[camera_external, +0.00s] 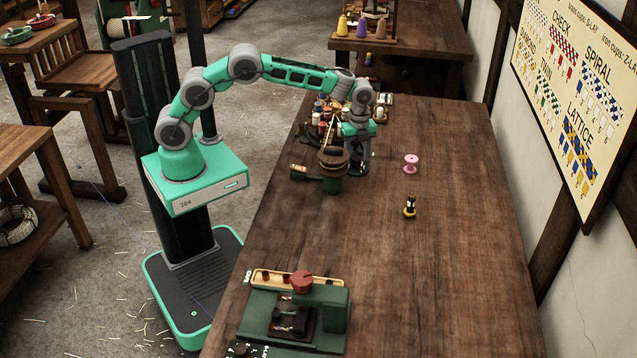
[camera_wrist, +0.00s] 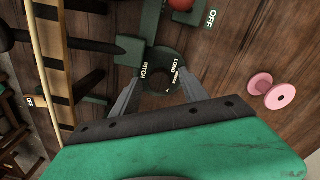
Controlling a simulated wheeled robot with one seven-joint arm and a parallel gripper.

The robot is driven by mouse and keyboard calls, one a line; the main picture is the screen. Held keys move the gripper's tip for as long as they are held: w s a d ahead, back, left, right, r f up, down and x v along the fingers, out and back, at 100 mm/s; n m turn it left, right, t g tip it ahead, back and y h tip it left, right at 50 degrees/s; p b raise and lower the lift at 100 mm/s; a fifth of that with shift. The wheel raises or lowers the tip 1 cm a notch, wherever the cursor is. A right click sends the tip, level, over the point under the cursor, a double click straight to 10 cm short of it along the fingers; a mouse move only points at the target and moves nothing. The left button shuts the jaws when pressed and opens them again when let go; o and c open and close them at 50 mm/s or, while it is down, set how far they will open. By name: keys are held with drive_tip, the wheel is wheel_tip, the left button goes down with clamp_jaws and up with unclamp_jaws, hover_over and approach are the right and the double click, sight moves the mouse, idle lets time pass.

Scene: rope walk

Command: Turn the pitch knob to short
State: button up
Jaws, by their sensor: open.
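In the wrist view the dark round pitch knob (camera_wrist: 160,76) sits on a dark green plate, with the word PITCH at its left and LONG at its right edge. A smaller word beside LONG is hard to read. My gripper (camera_wrist: 158,92) is open, its two grey fingers on either side of the knob; I cannot tell whether they touch it. In the external view my gripper (camera_external: 359,168) points down at the far part of the bench, just right of a dark green machine with a brown round top (camera_external: 333,158). The knob is hidden there.
A pink spool (camera_external: 410,163) and a small dark and yellow spool (camera_external: 409,206) stand right of my gripper. A rack of spools (camera_external: 325,112) lies behind. A red knob (camera_wrist: 183,4) by an OFF label is close. A second green machine (camera_external: 322,322) stands at the near end. The bench's right side is clear.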

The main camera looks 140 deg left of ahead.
sight(357, 158)
wheel_tip(357, 158, up, 8)
drive_tip(key=shift+f+b, duration=0.1)
drive_tip(key=shift+b, duration=0.25)
